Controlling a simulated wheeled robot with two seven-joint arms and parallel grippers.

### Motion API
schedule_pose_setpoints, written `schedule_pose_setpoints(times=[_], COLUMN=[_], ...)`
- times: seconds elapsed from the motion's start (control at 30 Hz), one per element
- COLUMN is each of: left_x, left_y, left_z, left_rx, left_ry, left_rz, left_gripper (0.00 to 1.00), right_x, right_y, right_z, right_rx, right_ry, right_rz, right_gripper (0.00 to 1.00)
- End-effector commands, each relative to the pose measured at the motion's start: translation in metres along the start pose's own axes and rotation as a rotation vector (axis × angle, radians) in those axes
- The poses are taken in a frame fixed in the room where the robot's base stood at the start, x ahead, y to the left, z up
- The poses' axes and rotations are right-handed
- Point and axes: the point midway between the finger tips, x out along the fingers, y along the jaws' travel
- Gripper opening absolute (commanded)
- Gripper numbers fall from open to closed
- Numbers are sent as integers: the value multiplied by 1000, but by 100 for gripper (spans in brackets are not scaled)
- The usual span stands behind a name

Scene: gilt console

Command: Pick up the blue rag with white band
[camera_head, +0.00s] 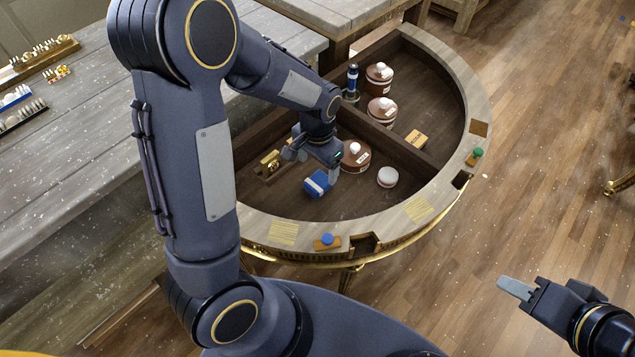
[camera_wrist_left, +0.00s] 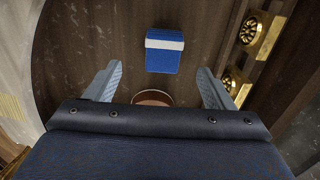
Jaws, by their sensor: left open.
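The blue rag with a white band (camera_head: 317,183) lies folded on the dark floor of the half-round console's near compartment. In the left wrist view the rag (camera_wrist_left: 164,52) is just beyond the fingertips, centred between them and not touched. My left gripper (camera_head: 314,165) is above the compartment, close to the rag; in the wrist view its two fingers (camera_wrist_left: 160,82) are spread with nothing between them. My right gripper (camera_head: 516,288) is at the lower right over the wooden floor, far from the console; only one finger shows clearly.
A brown lidded pot (camera_head: 356,157) and a white-topped jar (camera_head: 387,177) stand right of the rag. Brass fittings (camera_head: 270,162) lie to its left. A divider (camera_head: 391,139) and the raised console rim (camera_head: 374,224) bound the compartment. Several pots stand beyond the divider.

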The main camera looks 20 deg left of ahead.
Motion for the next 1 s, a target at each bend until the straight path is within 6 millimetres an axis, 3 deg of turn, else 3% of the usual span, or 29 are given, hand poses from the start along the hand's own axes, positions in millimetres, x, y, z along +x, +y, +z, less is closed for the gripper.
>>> schedule_pose_setpoints(times=[0.5,0.83,1.0], left_x=[67,76,76], left_y=[-8,-8,-8], left_z=[-3,-4,-4], left_rx=[1,1,1], left_ry=[-8,-2,-2], left_rz=[0,0,0], left_gripper=[76,76,57], right_x=[-3,-3,-3], right_y=[-1,-1,-1], right_z=[-2,-1,-1], right_rx=[0,0,0], right_ry=[0,0,0], right_rz=[0,0,0], right_gripper=[36,36,36])
